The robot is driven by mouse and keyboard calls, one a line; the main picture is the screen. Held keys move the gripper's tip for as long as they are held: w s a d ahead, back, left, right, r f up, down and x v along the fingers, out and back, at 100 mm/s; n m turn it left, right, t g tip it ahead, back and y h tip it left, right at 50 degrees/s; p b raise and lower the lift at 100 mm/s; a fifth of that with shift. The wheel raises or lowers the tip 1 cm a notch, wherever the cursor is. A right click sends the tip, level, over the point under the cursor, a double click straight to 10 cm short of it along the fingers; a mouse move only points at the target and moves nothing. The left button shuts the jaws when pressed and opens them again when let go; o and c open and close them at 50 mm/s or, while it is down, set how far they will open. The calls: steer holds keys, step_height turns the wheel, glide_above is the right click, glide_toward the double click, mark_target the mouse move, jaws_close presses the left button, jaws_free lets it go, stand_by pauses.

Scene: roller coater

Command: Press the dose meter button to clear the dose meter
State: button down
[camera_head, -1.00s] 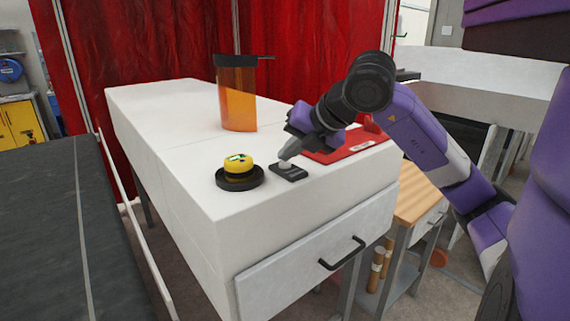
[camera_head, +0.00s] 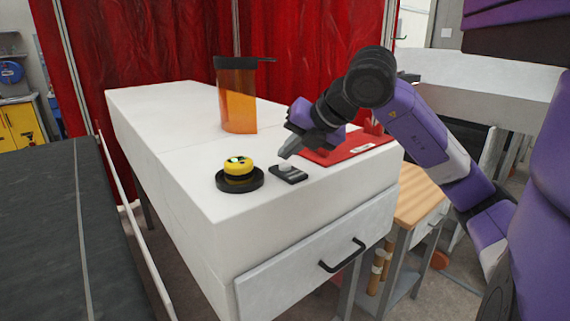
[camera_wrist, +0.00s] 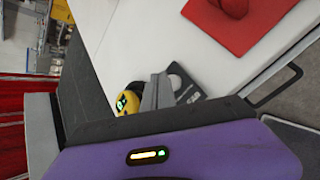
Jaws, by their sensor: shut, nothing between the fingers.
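A round yellow meter (camera_head: 239,171) with a lit green display on top sits in a black round base on the white bench top. It also shows in the wrist view (camera_wrist: 127,98), partly behind my gripper. To its right lies a small black plate (camera_head: 293,175) with a pale grey button (camera_head: 285,168). The plate shows in the wrist view (camera_wrist: 188,88), with part of it hidden by the fingers. My gripper (camera_head: 285,154) is shut and empty, its tip just above the button and apart from it. The fingers point down toward the plate in the wrist view (camera_wrist: 157,88).
An orange translucent container (camera_head: 238,108) stands farther back on the white bench (camera_head: 172,128). A red tray (camera_head: 350,147) lies right of the plate, close to my gripper. A drawer with a black handle (camera_head: 342,256) is on the bench front. A dark surface (camera_head: 45,230) runs along the left.

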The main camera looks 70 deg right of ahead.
mark_target(288, 166)
steer(key=shift+r, duration=0.25)
steer(key=shift+r+p, duration=1.1)
steer(key=shift+r, duration=1.4)
